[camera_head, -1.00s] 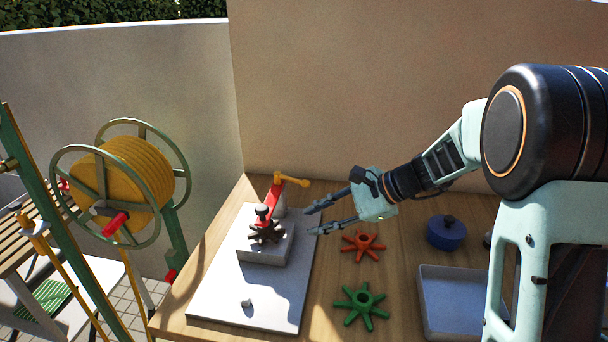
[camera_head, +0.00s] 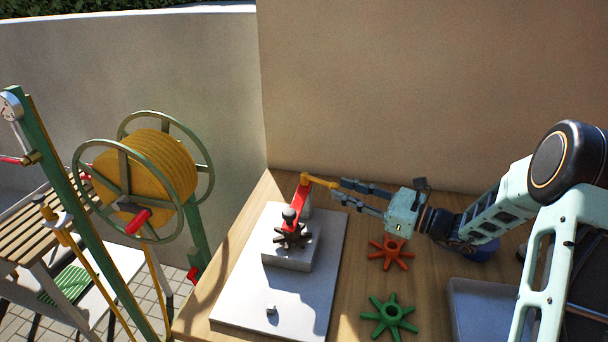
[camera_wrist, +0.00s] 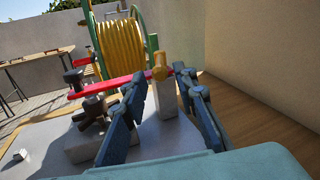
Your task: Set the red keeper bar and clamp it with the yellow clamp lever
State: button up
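The red keeper bar (camera_head: 299,201) lies over a dark star-shaped wheel (camera_head: 291,236) on a pale block, from a black knob (camera_head: 290,214) to a grey post. In the wrist view the bar (camera_wrist: 112,85) runs across to the post (camera_wrist: 165,98). The yellow clamp lever (camera_head: 318,181) sits on top of the post and points right, towards my gripper (camera_head: 336,189). My gripper is open, its fingers spread. In the wrist view the lever's round end (camera_wrist: 159,73) shows between the two fingertips; contact cannot be told.
A white board (camera_head: 240,302) carries the block and a small pale piece (camera_head: 271,310). A red star wheel (camera_head: 390,252) and a green one (camera_head: 389,317) lie to its right, with a tray (camera_head: 468,300) beyond. A wall closes the back.

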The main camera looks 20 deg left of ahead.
aim_at(308, 177)
jog(key=p+x, duration=0.1)
jog(key=x, duration=0.9)
jog(key=shift+a+f, duration=0.1)
jog(key=shift+a, duration=0.25)
jog(key=shift+c, duration=0.5)
grip_shut()
